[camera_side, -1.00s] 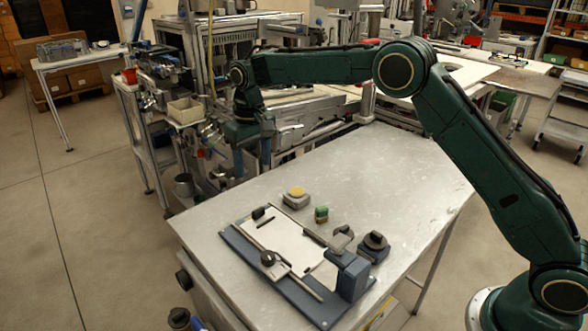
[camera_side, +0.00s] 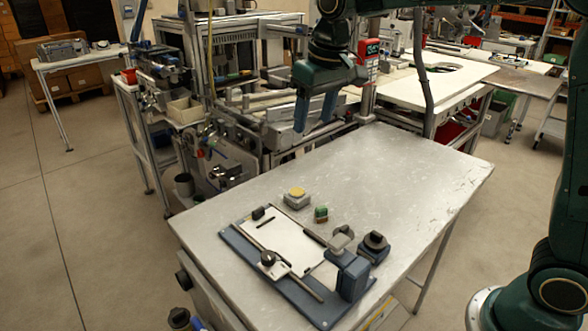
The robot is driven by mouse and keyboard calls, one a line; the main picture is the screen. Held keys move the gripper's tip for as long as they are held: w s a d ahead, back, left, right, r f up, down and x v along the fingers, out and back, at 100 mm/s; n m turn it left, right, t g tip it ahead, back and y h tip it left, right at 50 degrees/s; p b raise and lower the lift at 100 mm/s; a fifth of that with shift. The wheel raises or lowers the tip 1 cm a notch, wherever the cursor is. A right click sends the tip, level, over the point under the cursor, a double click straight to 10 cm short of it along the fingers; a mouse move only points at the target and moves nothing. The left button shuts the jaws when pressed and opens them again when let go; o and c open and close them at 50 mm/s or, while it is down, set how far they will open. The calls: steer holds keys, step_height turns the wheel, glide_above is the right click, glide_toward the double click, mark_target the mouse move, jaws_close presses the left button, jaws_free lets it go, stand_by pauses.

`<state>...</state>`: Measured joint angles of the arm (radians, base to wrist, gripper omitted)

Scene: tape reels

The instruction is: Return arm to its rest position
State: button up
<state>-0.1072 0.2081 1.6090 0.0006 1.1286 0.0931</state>
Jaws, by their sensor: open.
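My gripper (camera_side: 316,112) hangs at the end of my dark green arm, above the far edge of the metal table (camera_side: 420,185). Its two blue-grey fingers point down and stand apart, with nothing seen between them. It is well clear of the things on the table. My arm comes in from the top right, and its upper part runs out of the picture.
On the table lies a blue fixture (camera_side: 240,247) with a white plate (camera_side: 290,240). Near it are a yellow-topped block (camera_side: 297,194), a small green block (camera_side: 321,212) and a black knob (camera_side: 376,241). The table's right half is bare. Machinery stands behind.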

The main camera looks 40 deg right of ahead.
steer(key=s+d+r+t, duration=0.1)
steer(key=s+d, duration=0.1)
steer(key=s, duration=0.5)
steer(key=s+d+r+t, duration=0.1)
steer(key=s+r, duration=0.1)
steer(key=s, duration=0.4)
steer(key=s+d+f, duration=0.1)
steer(key=s+f, duration=0.1)
steer(key=s, duration=0.5)
steer(key=s+f+t, duration=0.1)
steer(key=s+f, duration=0.2)
steer(key=s, duration=0.4)
steer(key=shift+s+d+f, duration=0.15)
steer(key=shift+d+f, duration=0.05)
steer(key=shift+d, duration=0.2)
